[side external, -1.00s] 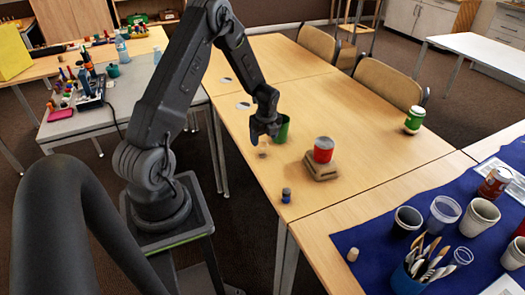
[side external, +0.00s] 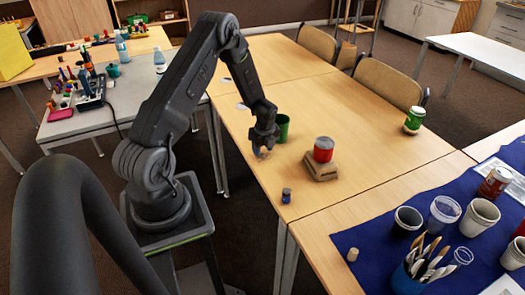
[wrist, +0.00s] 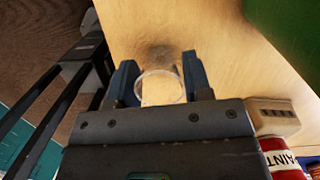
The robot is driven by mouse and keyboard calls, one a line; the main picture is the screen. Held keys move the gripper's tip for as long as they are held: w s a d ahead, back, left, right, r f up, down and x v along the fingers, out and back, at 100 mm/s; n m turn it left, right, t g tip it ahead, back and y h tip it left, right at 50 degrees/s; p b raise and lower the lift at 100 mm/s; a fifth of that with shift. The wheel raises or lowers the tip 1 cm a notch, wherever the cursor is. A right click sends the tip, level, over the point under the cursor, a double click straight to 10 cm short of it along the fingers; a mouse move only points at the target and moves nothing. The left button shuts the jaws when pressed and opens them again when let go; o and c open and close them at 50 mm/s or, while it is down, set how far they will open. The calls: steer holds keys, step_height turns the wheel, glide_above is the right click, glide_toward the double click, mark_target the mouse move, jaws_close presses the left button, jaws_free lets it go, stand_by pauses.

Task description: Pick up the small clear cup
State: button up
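The small clear cup (wrist: 161,88) shows in the wrist view as a pale round rim between my gripper's two fingers (wrist: 160,80). One finger is on each side, close against the rim; I cannot tell whether they press on it. In the side view my gripper (side external: 262,148) points down close to the wooden table top, near its left edge. The cup is mostly hidden there behind the fingers.
A green cup (side external: 283,128) stands just behind my gripper. A red can (side external: 323,149) sits on tan blocks (side external: 321,172) to the right. A small dark-blue jar (side external: 286,196) stands in front. The blue cloth (side external: 372,232) bears more cups. The table's far middle is clear.

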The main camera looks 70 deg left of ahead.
steer(key=c, duration=0.5)
steer(key=shift+r, duration=0.15)
